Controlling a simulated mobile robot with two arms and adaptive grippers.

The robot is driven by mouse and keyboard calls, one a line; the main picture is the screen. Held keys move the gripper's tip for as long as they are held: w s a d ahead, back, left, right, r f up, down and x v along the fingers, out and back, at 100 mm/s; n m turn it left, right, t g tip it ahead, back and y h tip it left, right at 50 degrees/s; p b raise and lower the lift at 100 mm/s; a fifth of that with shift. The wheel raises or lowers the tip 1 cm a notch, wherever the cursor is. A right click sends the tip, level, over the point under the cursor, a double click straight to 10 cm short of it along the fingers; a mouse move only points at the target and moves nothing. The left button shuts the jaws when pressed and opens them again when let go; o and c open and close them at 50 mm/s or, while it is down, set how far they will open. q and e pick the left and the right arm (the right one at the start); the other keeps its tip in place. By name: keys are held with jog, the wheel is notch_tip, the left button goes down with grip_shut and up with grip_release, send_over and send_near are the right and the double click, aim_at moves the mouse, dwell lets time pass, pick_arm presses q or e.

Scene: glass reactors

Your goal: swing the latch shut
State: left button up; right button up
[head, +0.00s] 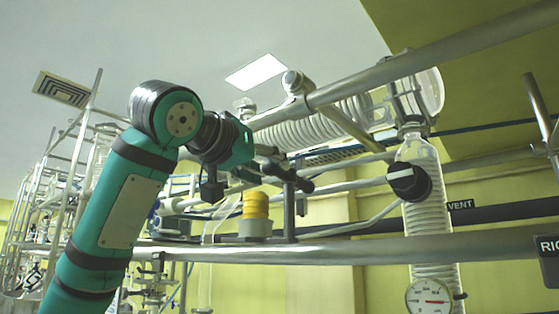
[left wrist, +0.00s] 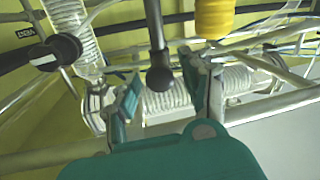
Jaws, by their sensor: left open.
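The latch shows as a dark upright rod (head: 290,212) beside the yellow cylinder in the head view. In the left wrist view the rod ends in a round dark knob (left wrist: 160,78). My left gripper (head: 287,172) is at the top of the rod, partly covering it in the head view. In the left wrist view my left gripper (left wrist: 162,92) is open, with one finger on each side of the knob and visible gaps. The latch's pivot and catch cannot be made out. My right gripper is not in view.
A yellow cylinder (head: 255,206) on a grey base stands just left of the rod. A metal rail (head: 350,249) runs below. A black valve knob (head: 408,183) and a pressure gauge (head: 429,297) are on the right. Coiled glass (head: 322,128) and a thick pipe (head: 420,62) lie above.

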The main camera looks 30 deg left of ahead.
aim_at(292, 179)
pick_arm(q)
jog(key=w, duration=0.2)
jog(key=w+p, duration=0.1)
jog(key=shift+a+r, duration=0.15)
jog(key=shift+r, duration=0.1)
jog(key=shift+w+p, duration=0.3)
jog(key=shift+w, duration=0.05)
jog(key=shift+w+f, duration=0.1)
jog(key=shift+w, duration=0.3)
jog(key=shift+w+a, duration=0.1)
jog(key=c, duration=0.6)
grip_shut()
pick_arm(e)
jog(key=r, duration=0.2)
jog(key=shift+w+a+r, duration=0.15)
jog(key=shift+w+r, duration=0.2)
